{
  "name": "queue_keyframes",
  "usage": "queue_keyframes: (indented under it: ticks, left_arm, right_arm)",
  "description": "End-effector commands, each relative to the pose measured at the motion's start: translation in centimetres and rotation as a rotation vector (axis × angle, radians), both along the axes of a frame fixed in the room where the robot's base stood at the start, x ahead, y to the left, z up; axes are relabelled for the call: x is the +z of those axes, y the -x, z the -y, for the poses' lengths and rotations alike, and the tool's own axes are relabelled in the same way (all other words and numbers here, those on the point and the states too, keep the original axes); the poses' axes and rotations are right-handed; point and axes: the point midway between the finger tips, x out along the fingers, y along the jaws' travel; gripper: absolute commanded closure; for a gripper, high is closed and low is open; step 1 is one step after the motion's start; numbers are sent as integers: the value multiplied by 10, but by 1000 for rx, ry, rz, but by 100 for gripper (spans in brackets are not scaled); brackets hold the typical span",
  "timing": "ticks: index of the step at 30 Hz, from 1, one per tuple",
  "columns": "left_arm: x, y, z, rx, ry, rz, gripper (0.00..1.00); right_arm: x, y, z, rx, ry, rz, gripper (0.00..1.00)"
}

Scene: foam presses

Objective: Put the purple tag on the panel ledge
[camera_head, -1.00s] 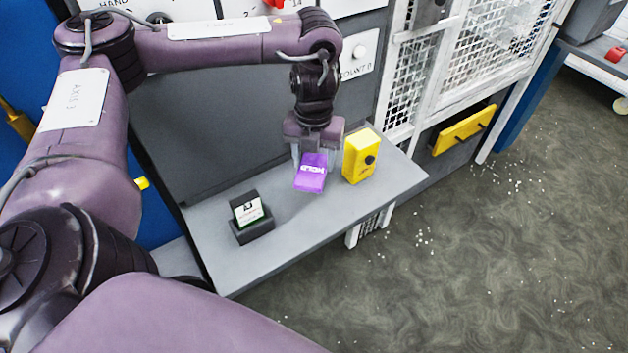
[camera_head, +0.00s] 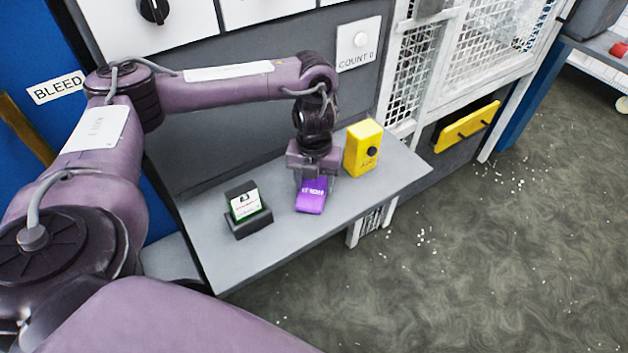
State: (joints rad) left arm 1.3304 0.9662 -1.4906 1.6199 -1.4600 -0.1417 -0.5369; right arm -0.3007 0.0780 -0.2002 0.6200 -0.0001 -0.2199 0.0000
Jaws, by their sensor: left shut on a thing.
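The purple tag (camera_head: 311,198) is in the jaws of my left gripper (camera_head: 311,182), which is shut on it. Pale lettering shows on its upper part. The tag is at the grey panel ledge (camera_head: 275,238), between a black holder and a yellow box. Its lower end looks close to or touching the ledge surface; I cannot tell which. The gripper points down and its fingers partly cover the tag's upper end. My right gripper is not in view.
The black holder (camera_head: 250,226) with a white-and-green card (camera_head: 245,205) stands left of the tag. The yellow box (camera_head: 362,150) with a black knob stands close on the right. The panel wall rises behind. The ledge's front strip is bare.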

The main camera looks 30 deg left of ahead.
Motion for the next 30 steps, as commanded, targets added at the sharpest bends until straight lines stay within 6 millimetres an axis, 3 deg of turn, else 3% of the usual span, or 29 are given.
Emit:
queue_keyframes:
  ticks: [4,5,9,21,30]
  left_arm:
    - [-4,0,0,0,0,-1,69]
    - [-3,0,0,0,0,0,44]
    - [-3,0,0,0,0,0,25]
    - [6,0,0,0,-1,2,25]
    - [61,-2,0,-1,-2,7,25]
  right_arm:
    - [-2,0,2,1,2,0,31]
    - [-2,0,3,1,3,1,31]
    - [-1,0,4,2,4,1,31]
    - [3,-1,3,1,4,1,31]
    - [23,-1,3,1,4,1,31]
